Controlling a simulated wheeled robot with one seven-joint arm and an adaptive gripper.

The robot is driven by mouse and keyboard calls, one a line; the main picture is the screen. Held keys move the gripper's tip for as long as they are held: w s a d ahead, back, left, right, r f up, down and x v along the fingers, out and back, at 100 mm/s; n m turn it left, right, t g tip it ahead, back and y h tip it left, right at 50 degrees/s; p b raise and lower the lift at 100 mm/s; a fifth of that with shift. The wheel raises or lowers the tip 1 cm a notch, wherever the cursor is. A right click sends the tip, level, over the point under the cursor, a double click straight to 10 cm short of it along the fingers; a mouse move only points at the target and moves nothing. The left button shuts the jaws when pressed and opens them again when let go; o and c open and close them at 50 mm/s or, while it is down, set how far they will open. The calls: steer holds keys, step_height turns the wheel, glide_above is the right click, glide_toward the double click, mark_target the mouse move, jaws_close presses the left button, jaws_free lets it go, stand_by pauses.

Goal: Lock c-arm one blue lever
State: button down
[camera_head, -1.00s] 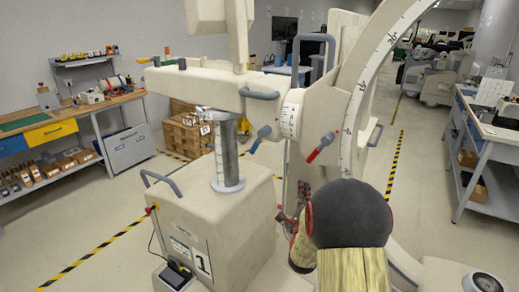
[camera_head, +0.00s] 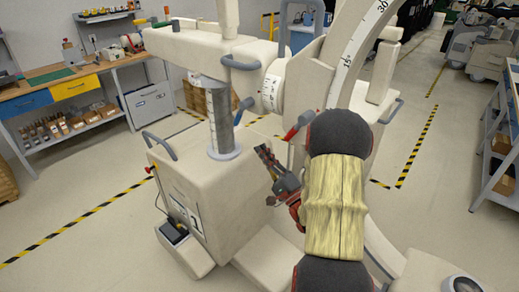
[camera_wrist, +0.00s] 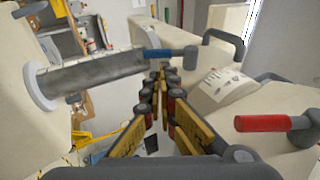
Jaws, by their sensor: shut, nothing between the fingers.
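C-arm one (camera_head: 190,187) is a beige cart with a label marked 1 on its base and a grey vertical column. Its blue lever (camera_head: 243,108) sticks out beside the column, below the horizontal arm. In the wrist view the blue lever (camera_wrist: 170,53) lies crosswise just beyond my fingertips, with a dark round hub at its right end. My gripper (camera_head: 264,154) is shut and empty, to the right of the column and below the blue lever in the head view. In the wrist view the tips of my gripper (camera_wrist: 160,74) point at the lever; contact cannot be told.
A red lever (camera_head: 298,125) sits to the right of the blue one; in the wrist view the red lever (camera_wrist: 262,123) is close on the right. The grey column (camera_wrist: 95,72) is close on the left. A workbench (camera_head: 82,83) stands at the back left.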

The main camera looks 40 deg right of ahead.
mark_target(239, 120)
steer(key=b+x, duration=0.2)
steer(key=x, duration=0.9)
steer(key=shift+w+r, duration=0.2)
steer(key=shift+w, duration=0.05)
steer(key=shift+w, duration=0.1)
steer(key=shift+w+r, duration=0.3)
steer(key=shift+w, duration=0.2)
